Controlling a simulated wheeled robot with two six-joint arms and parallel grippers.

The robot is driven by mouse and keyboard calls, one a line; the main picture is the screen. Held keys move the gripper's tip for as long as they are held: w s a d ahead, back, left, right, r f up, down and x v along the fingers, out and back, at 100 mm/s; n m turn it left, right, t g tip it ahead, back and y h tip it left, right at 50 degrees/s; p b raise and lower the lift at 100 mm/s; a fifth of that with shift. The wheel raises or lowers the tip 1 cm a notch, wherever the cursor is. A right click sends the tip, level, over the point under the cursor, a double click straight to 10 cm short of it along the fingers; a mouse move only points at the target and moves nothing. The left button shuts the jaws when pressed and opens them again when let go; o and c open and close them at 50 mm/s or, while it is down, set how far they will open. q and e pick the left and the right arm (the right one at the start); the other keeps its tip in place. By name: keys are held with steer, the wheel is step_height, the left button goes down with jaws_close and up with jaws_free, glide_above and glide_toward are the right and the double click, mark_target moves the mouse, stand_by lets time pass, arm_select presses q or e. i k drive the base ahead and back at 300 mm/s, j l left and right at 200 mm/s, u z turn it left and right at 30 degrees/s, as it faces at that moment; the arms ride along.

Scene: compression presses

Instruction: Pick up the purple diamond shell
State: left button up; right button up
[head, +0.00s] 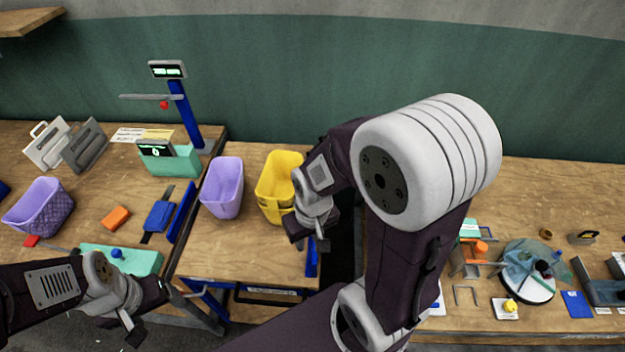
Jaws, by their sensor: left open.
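A purple bin with a diamond-patterned side (40,207), which looks like the purple diamond shell, stands on the left part of the bench. A smoother purple bin (222,187) stands on the middle bench section. My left gripper (152,312) is open and empty, low at the front edge of the left bench, to the right of and nearer than the diamond-patterned bin. It touches neither purple bin. My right gripper (312,240) hangs just in front of the yellow bin (279,185); its finger opening is hard to see.
A teal box (122,260) with a blue knob lies behind my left gripper. An orange block (116,217) and a blue clamp-like part (158,215) lie nearby. A blue post with a display (186,115) stands at the back.

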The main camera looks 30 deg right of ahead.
mark_target(45, 206)
steer(key=z, duration=0.75)
steer(key=u, duration=1.8)
steer(key=i+j, duration=0.1)
steer(key=j, duration=0.3)
steer(key=i+j, duration=0.15)
steer(key=j, duration=0.25)
steer(key=i+j+z, duration=0.1)
steer(key=j, duration=0.3)
